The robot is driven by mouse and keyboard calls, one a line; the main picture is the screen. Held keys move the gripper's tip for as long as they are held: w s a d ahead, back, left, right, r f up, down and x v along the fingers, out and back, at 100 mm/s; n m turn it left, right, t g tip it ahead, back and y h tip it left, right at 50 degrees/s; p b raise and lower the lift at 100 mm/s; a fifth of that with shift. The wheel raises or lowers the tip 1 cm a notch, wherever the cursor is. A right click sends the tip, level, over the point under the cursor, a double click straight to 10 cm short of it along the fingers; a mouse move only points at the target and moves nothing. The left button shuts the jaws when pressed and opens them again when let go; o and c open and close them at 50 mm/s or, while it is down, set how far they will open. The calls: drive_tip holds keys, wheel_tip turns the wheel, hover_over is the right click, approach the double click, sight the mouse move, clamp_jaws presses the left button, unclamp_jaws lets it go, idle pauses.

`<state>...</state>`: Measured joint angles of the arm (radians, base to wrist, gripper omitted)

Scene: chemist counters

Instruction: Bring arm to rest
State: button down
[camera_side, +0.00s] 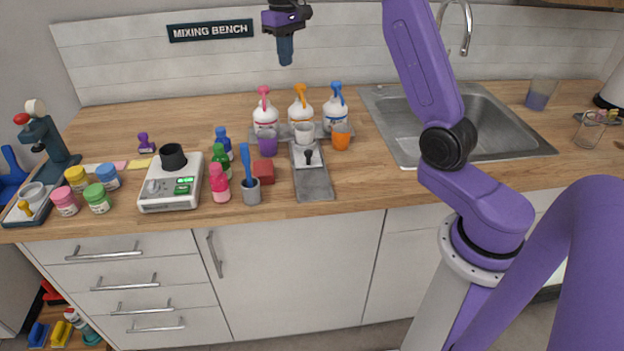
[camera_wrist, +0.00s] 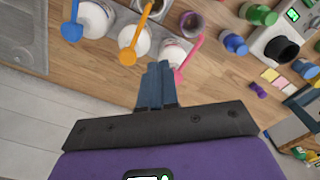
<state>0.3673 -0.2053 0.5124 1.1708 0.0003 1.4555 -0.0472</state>
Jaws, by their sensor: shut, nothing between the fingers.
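My gripper (camera_side: 285,52) hangs high over the back of the counter, in front of the tiled wall and near the wall sign. Its blue fingers point down, shut and empty. In the wrist view my gripper (camera_wrist: 158,72) also shows with its fingers together and nothing between them. The purple arm reaches up from the right side of the side view, and part of it passes out of the picture at the top. The fingers are well above the pump bottles and touch nothing.
Three white pump bottles with a pink (camera_side: 265,112), an orange (camera_side: 300,105) and a blue pump (camera_side: 335,105) stand below the gripper. A white scale (camera_side: 170,187) and small jars are to the left. The sink (camera_side: 480,125) is to the right. The air around the gripper is clear.

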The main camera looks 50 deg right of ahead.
drive_tip(key=s+a+f+n, duration=0.2)
drive_tip(key=s+a+n, duration=0.5)
drive_tip(key=s+a, duration=1)
drive_tip(key=s+f+n, duration=0.3)
drive_tip(key=s, duration=0.8)
drive_tip(key=s+f+n, duration=0.3)
drive_tip(key=s+n, duration=0.1)
drive_tip(key=s, duration=0.7)
drive_tip(key=shift+s+f, duration=0.15)
drive_tip(key=shift+f, duration=0.25)
